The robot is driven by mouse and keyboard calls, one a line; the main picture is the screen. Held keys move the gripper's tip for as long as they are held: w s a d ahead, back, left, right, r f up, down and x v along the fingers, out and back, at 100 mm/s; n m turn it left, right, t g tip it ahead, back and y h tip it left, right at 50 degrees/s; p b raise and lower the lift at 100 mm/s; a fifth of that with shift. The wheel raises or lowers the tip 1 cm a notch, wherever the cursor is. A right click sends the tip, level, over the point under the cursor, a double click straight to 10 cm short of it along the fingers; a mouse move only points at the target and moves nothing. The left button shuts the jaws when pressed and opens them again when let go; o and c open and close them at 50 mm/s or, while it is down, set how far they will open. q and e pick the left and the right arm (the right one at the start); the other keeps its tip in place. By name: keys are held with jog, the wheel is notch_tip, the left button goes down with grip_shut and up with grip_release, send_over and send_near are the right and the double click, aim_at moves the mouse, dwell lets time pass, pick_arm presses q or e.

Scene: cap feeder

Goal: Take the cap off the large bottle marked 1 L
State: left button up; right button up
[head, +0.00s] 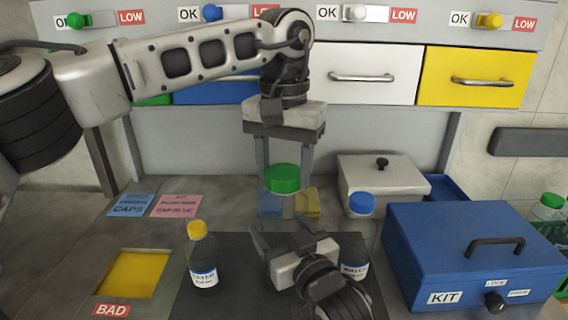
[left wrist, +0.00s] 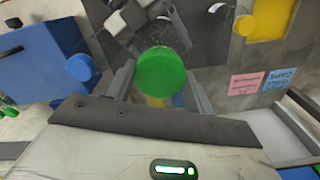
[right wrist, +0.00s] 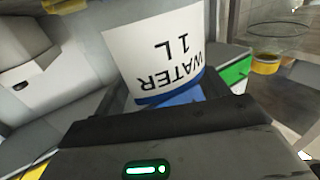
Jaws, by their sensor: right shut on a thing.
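The large bottle's green cap (head: 283,178) sits between the fingers of my left gripper (head: 284,172), which points straight down from above. The cap also fills the middle of the left wrist view (left wrist: 162,72), with a finger on either side; firm contact does not show. My right gripper (head: 294,232) is low over the mat and shut on the large bottle. Its label, reading WATER 1 L (right wrist: 158,55), shows upside down and close in the right wrist view. The bottle's body is hard to make out in the head view.
A yellow-capped bottle (head: 203,268) stands at left, and a blue-capped bottle (head: 361,205) is close right of my right gripper. The blue KIT box (head: 450,265) is at right, a grey lidded box (head: 375,175) behind. A yellow BAD area (head: 133,274) lies at left.

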pick_arm(q)
jog(key=n, duration=0.6)
jog(key=shift+n, duration=0.4)
jog(key=n, duration=1.4)
jog(key=shift+r+n, duration=0.1)
jog(key=shift+n, duration=0.3)
jog(key=n, duration=1.4)
jog(key=shift+n, duration=0.3)
jog(key=n, duration=0.4)
jog(key=shift+n, duration=0.4)
jog(key=n, duration=0.7)
jog(key=shift+r, duration=0.1)
jog(key=n, duration=0.6)
